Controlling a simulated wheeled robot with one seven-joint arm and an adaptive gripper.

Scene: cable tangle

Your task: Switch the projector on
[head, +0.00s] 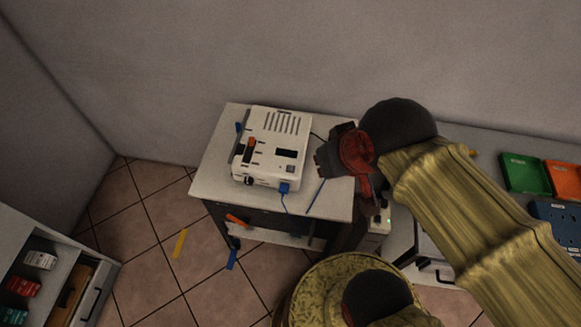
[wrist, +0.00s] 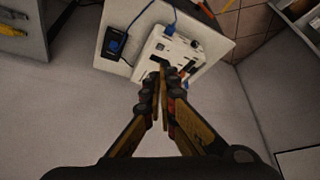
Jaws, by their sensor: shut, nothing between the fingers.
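The white projector (head: 287,124) sits on a small grey table, with vents, dark slots and an orange-red and black part (head: 250,147) on top. A blue plug (head: 285,187) is in its front side, with a blue cable running from it. The projector also shows in the wrist view (wrist: 186,50), with the blue plug (wrist: 169,29). My gripper (wrist: 162,68) is shut and empty, its tips overlapping the projector's casing in the wrist view. I cannot tell whether they touch. In the head view my wrist is right of the projector and the fingertips are not clear.
The small table (head: 214,180) has a lower shelf with orange and blue pieces. A dark box with a blue part (wrist: 116,42) lies beside the projector. Green (head: 524,174) and orange trays stand on a bench at right. A yellow strip (head: 180,244) lies on the tiled floor.

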